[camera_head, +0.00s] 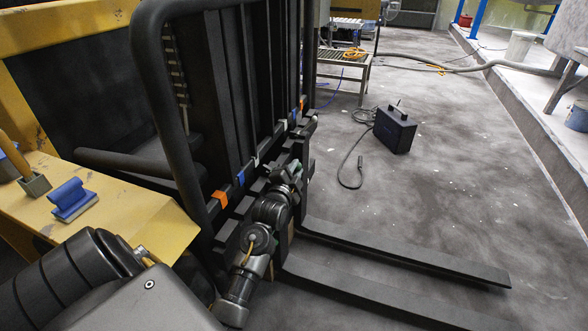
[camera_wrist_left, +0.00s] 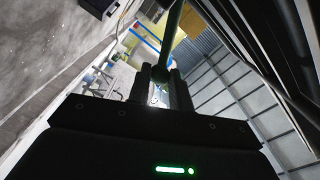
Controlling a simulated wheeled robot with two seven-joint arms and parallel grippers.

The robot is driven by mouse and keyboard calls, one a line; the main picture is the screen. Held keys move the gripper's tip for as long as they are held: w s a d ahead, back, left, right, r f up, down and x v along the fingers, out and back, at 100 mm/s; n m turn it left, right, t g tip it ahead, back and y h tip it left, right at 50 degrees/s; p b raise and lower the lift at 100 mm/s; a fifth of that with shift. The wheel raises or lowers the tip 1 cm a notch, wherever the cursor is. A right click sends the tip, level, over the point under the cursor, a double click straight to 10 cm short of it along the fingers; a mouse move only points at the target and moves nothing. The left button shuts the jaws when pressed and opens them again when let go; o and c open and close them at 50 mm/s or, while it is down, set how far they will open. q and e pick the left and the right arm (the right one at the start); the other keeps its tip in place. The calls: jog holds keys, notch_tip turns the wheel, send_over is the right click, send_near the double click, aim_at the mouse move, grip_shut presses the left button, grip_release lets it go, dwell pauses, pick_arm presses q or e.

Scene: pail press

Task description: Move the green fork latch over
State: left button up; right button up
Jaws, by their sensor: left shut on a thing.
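The green fork latch (camera_head: 296,166) shows only as a small dull green patch on the dark fork carriage, mostly hidden by my left gripper (camera_head: 289,173). In the left wrist view the latch is a dark green bar with a rounded end (camera_wrist_left: 172,38). My left gripper's two fingers (camera_wrist_left: 160,88) are shut on that rounded end. My left arm reaches across the front of the carriage to it. My right gripper is not in view.
Two dark forks (camera_head: 405,252) stick out low to the right. Orange (camera_head: 220,198) and blue (camera_head: 240,178) pieces sit along the carriage bar. A black case (camera_head: 394,130) with a cable lies on the floor beyond; the floor right of it is clear.

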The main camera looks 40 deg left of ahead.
pick_arm(q)
jog(key=shift+w+d+f+b, duration=0.1)
jog(key=shift+d+f+b, duration=0.1)
jog(key=shift+f, duration=0.25)
jog(key=shift+d+f+b, duration=0.15)
jog(key=shift+d+f, duration=0.05)
jog(key=shift+f, duration=0.25)
jog(key=shift+d+f+b, duration=0.2)
jog(key=shift+f+b, duration=0.55)
jog(key=shift+f, duration=0.7)
jog(key=o, duration=0.8)
jog(key=shift+w, duration=0.1)
jog(key=shift+o, duration=0.2)
jog(key=p+v, duration=0.2)
jog(key=v, duration=0.9)
